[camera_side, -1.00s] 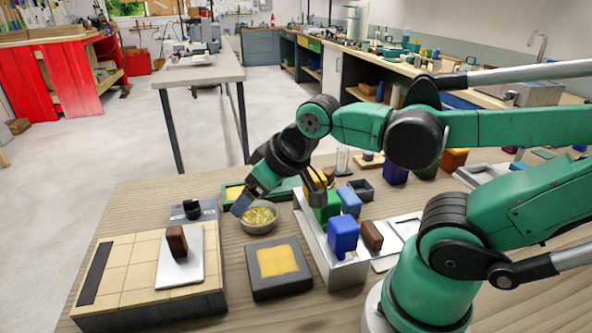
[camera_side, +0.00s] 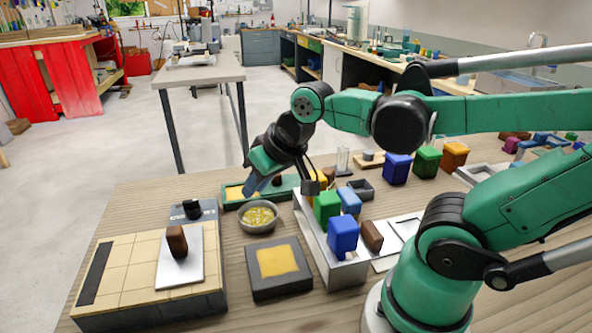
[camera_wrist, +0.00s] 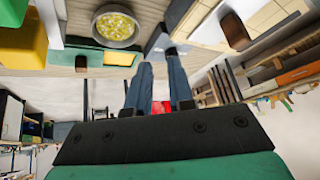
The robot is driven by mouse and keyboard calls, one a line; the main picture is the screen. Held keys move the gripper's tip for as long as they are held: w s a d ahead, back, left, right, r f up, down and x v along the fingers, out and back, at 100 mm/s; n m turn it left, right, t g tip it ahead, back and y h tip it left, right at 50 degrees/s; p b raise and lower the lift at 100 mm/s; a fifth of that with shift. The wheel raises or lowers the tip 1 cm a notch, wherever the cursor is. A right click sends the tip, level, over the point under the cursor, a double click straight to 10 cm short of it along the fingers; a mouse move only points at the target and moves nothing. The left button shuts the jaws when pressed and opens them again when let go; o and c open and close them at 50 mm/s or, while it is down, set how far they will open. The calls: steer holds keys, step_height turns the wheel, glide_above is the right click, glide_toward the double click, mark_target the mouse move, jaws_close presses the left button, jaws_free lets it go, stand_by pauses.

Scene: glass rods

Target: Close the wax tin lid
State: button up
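A low green tin (camera_side: 232,203), which looks like the wax tin, lies behind the round bowl in the side view. I cannot clearly tell the lid's position.
A grey bowl of yellow bits (camera_side: 259,217) stands in front of the tin. A dark block with a yellow top (camera_side: 277,262) is nearer. A grey rack (camera_side: 318,243) with coloured blocks stands to the right. A tiled board (camera_side: 130,270) lies front left.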

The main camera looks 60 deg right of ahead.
steer(key=d+m, duration=0.2)
steer(key=w+d+r+m+g, duration=0.1)
steer(key=m, duration=0.1)
steer(key=w+d+m, duration=0.1)
steer(key=d+m, duration=0.1)
steer(key=shift+w+d+r+g, duration=0.25)
steer(key=shift+d+r+g, duration=0.05)
steer(key=shift+d+r, duration=0.05)
jaws_close()
steer(key=m+g+y, duration=0.2)
steer(key=m+y, duration=0.1)
steer(key=m, duration=1.6)
glide_toward(284, 182)
steer(key=s+d+r, duration=0.3)
steer(key=s+d, duration=0.1)
steer(key=x, duration=0.9)
steer(key=shift+w+a+f, duration=0.1)
steer(key=shift+w+a, duration=0.05)
steer(key=shift+w, duration=0.1)
steer(key=shift+w+a, duration=0.9)
steer(key=shift+a, duration=0.05)
steer(key=shift+w+a, duration=0.45)
steer(key=shift+w, duration=0.05)
steer(key=w+a, duration=0.6)
steer(key=shift+w+a, duration=0.2)
